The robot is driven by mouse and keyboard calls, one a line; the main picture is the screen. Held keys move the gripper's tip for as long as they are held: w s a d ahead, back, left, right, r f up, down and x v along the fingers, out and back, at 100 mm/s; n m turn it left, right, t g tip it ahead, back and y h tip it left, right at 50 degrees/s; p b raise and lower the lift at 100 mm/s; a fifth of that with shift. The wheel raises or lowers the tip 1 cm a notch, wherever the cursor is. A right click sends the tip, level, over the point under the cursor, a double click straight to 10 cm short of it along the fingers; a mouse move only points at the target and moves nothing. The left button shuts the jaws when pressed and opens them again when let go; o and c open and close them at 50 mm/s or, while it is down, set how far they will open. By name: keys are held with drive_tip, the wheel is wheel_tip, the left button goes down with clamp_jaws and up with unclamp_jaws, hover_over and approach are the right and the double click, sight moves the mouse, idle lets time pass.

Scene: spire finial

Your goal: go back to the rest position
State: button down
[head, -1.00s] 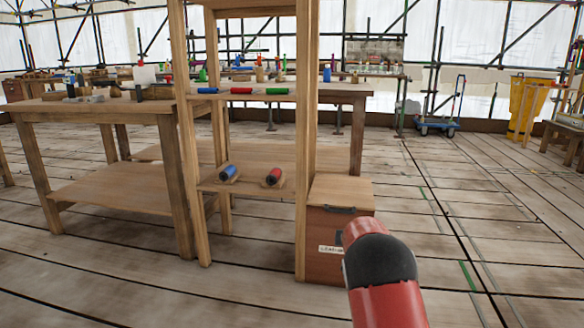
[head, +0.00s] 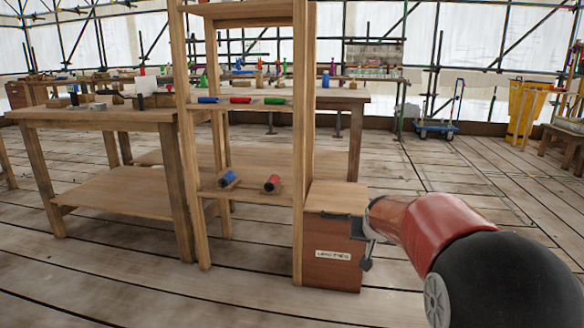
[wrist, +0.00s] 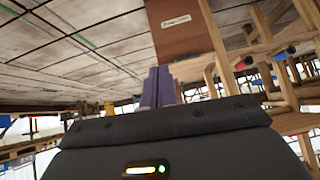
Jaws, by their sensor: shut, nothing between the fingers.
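My gripper (head: 367,262) shows in the head view at the end of my red and black arm, beside the right side of a brown wooden box with a label. In the wrist view the two grey-purple fingers (wrist: 158,86) are together, with nothing between them. The box (head: 325,272) stands on the floor at the right foot of the wooden shelf rack, and it also shows in the wrist view (wrist: 180,35) beyond the fingertips. I cannot tell from these views how far the gripper is from the box.
The wooden rack (head: 300,150) holds blue, red and green cylinders on its upper shelf. A blue cylinder (head: 227,178) and a red cylinder (head: 271,183) lie on the lower shelf. A workbench (head: 95,117) stands left. Floor at right is open, with a blue trolley (head: 437,129) farther back.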

drive_tip(key=s+a+r+p, duration=0.1)
drive_tip(key=s+r, duration=0.2)
drive_tip(key=s, duration=0.4)
drive_tip(key=s+a+r+n+g+y+p, duration=0.1)
drive_tip(key=s+r, duration=0.2)
drive_tip(key=s, duration=0.4)
drive_tip(key=s+a+r+p, duration=0.1)
drive_tip(key=s+r, duration=0.1)
drive_tip(key=s, duration=0.4)
drive_tip(key=s+a+f+n+g+p, duration=0.1)
drive_tip(key=s+g+p, duration=0.1)
drive_tip(key=s, duration=1.4)
drive_tip(key=shift+s+a+n+p, duration=0.15)
drive_tip(key=shift+s+n+p, duration=0.15)
drive_tip(key=shift+s+p, duration=0.1)
drive_tip(key=shift+a, duration=0.15)
